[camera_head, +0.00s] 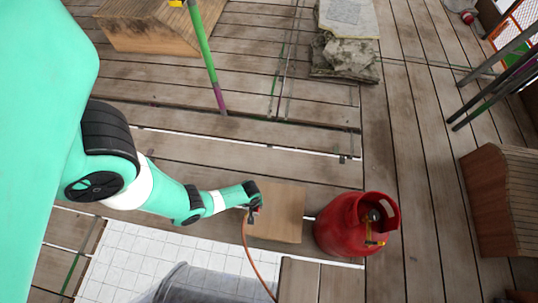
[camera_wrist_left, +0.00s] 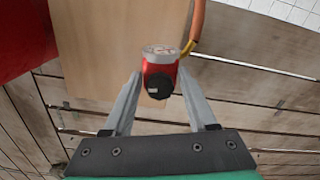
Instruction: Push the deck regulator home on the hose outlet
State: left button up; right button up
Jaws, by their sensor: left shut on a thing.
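The regulator (camera_wrist_left: 160,74) is a small red body with a black knob and a grey metal end. It sits between the two fingers of my left gripper (camera_wrist_left: 159,80), which is shut on it. In the head view, my left gripper (camera_head: 254,211) is at the left edge of a wooden board. An orange hose (camera_wrist_left: 195,25) with a yellow end piece meets or passes close to the regulator's grey end; I cannot tell whether they are joined. The hose also shows in the head view (camera_head: 248,254), running down from the gripper. My right gripper is not in view.
A red gas cylinder (camera_head: 338,227) with a collar stands right of the wooden board (camera_head: 286,213). White tiles (camera_head: 125,256) and a grey object (camera_head: 200,285) lie below my left arm. Wooden blocks and a stone stand farther off. Bare planks lie right of the cylinder.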

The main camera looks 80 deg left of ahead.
pick_arm(q)
jog(key=s+r+p, duration=0.2)
jog(key=s, duration=0.4)
jog(key=shift+d+r, duration=0.15)
jog(key=shift+r, duration=0.1)
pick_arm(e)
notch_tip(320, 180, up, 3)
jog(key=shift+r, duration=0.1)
pick_arm(q)
jog(key=shift+n, duration=0.3)
